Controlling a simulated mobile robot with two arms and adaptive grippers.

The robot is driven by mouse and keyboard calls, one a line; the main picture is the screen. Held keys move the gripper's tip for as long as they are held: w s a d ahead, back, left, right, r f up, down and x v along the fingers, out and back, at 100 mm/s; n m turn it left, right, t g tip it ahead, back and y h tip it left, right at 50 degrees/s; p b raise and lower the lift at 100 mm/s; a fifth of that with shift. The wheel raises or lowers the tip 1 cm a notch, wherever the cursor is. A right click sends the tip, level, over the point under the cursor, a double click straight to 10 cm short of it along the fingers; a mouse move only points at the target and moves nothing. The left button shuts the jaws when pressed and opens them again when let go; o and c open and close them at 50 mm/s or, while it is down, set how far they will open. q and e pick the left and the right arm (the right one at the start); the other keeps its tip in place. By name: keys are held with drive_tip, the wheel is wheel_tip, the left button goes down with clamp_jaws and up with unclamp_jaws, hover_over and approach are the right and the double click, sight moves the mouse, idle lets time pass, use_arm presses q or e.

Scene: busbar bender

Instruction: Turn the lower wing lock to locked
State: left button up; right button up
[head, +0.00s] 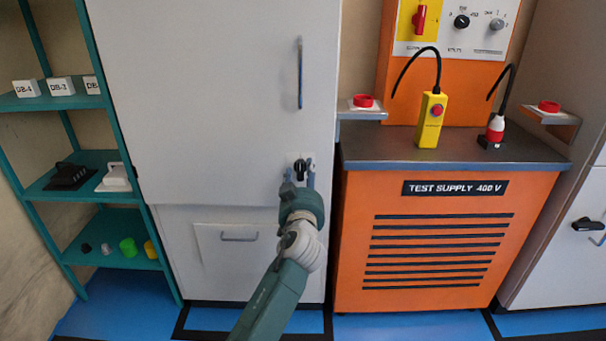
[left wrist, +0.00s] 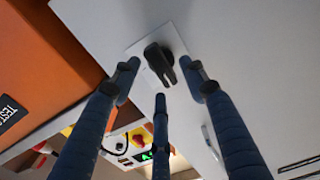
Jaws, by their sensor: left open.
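The lower wing lock (head: 299,167) is a small black wing knob on a pale plate, near the right edge of the white cabinet door (head: 220,110). In the left wrist view the same wing lock (left wrist: 160,58) shows close up, its wing slanted in the picture. My left gripper (head: 299,180) is right in front of the lock. Its blue fingers are spread open in the left wrist view (left wrist: 163,80), with fingertips around the knob's sides and apart from it. Part of the lock's surroundings is hidden by the fingers. My right gripper is not in view.
A vertical door handle (head: 300,72) is above the lock, and a drawer front with a handle (head: 239,237) is below. An orange test supply cabinet (head: 440,290) stands close on the right. A teal shelf (head: 70,185) stands on the left.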

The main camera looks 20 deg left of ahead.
use_arm(q)
drive_tip(key=shift+x, duration=1.05)
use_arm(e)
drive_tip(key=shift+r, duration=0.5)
use_arm(q)
drive_tip(key=shift+c, duration=0.2)
clamp_jaws()
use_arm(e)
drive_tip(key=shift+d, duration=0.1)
